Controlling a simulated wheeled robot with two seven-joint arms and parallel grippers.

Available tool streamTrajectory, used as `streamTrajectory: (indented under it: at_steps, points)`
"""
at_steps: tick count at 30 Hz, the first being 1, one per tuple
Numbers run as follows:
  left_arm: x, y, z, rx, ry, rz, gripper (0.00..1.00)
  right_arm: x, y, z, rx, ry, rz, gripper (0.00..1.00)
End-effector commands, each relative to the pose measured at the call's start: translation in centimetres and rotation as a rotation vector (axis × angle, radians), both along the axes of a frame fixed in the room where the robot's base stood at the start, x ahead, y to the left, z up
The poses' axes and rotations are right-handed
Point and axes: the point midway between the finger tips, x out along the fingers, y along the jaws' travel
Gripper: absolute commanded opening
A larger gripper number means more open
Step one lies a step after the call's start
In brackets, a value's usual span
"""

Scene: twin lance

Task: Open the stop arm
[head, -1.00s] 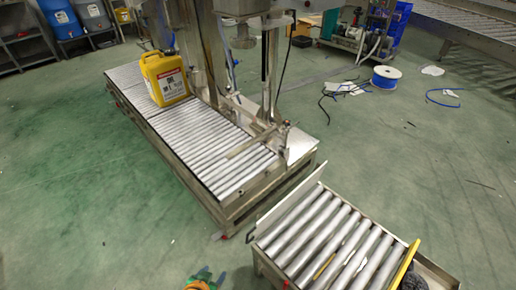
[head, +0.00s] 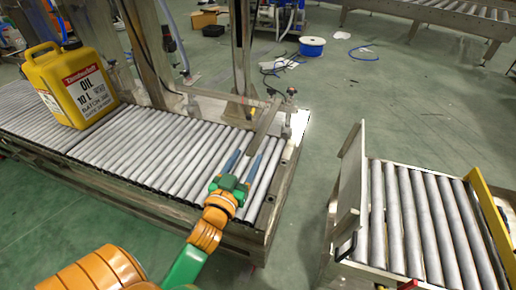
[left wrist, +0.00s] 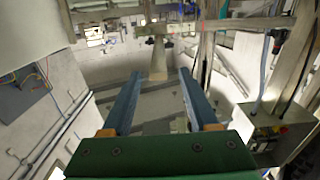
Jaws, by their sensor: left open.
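The stop arm (head: 266,122) is a flat metal bar near the right end of the roller conveyor (head: 175,152), reaching from a post at the far edge over the rollers. In the left wrist view, a pale upright piece (left wrist: 158,62) that looks like this bar stands ahead, between the finger lines. My left gripper (head: 246,156) is open, with two blue fingers over the rollers at the bar's near end. It also shows in the left wrist view (left wrist: 160,88), with nothing clearly between the fingers. Whether a finger touches the bar I cannot tell. My right gripper is out of view.
A yellow oil canister (head: 72,88) stands upright on the rollers at left. Metal uprights (head: 242,60) stand behind the conveyor. A second roller table (head: 420,215) with a raised metal plate (head: 350,185) stands at right, across a floor gap.

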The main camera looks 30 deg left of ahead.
Motion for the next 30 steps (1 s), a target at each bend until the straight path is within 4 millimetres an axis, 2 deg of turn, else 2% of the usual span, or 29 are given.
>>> streamTrajectory:
  at_steps: [12, 16, 22, 23, 29, 30]
  points:
    - [6.1, 1.4, 0.0, 0.003, -0.002, -0.001, 0.60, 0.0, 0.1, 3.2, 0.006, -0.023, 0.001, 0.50]
    - [6.8, 1.6, 0.1, 0.001, -0.002, -0.001, 0.60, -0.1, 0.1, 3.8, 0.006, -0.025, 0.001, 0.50]
    - [6.8, 1.6, 0.1, 0.000, 0.000, 0.000, 0.60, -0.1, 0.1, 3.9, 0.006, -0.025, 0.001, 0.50]
    - [6.8, 1.6, 0.1, 0.000, 0.000, 0.000, 0.55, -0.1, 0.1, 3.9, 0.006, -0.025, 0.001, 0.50]
    - [6.8, 1.6, 0.1, 0.000, 0.000, -0.001, 0.01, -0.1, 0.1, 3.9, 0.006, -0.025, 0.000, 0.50]
    - [6.8, 1.6, 0.1, 0.000, 0.000, -0.001, 0.00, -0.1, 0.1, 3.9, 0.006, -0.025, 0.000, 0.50]
